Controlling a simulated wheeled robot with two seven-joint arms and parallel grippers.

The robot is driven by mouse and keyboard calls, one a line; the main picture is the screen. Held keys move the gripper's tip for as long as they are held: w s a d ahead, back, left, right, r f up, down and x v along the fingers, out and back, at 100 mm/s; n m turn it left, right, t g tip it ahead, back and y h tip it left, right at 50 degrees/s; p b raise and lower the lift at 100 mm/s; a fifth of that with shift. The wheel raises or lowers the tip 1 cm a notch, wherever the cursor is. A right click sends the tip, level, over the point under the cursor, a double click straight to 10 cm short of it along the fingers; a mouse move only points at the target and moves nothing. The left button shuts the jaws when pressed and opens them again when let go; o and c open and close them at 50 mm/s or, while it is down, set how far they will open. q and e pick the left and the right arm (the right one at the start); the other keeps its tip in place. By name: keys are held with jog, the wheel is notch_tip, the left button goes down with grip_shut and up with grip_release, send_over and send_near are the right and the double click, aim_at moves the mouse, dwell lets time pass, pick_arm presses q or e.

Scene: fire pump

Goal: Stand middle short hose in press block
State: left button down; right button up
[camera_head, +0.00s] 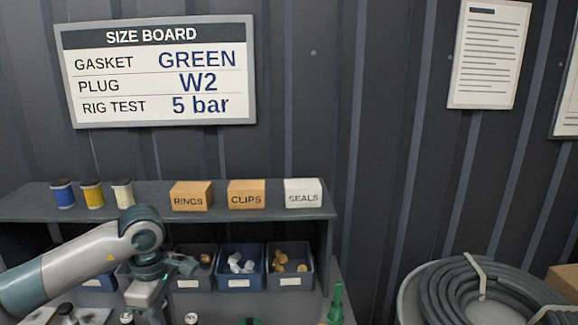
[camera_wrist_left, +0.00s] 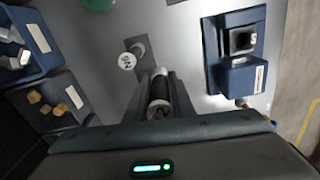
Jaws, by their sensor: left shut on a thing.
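My left gripper (camera_wrist_left: 160,84) is shut on a short black hose (camera_wrist_left: 158,98) in the left wrist view; a pale end with a dark mark on it faces the camera. In the head view my left gripper (camera_head: 147,306) is at the bottom edge, in front of the bins, and the hose cannot be made out there. A blue block (camera_wrist_left: 228,78) with a dark square part marked with a letter stands to the right of the gripper, apart from it. It may be the press block; I cannot tell for sure. My right gripper is not in view.
A white-capped piece (camera_wrist_left: 127,61) on a grey plate stands close to the left fingers. Parts bins (camera_wrist_left: 62,100) lie at the left. A green bottle (camera_head: 336,305) stands right of the bins. A shelf (camera_head: 255,211) with boxes is behind. Bare bench lies between gripper and blue block.

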pick_arm(q)
jog(key=s+d+f+m, duration=0.2)
jog(key=s+d+m, duration=0.3)
jog(key=s+m, duration=0.6)
jog(key=shift+s+d+m, duration=0.15)
jog(key=shift+d+m, duration=0.05)
jog(key=shift+m, duration=3)
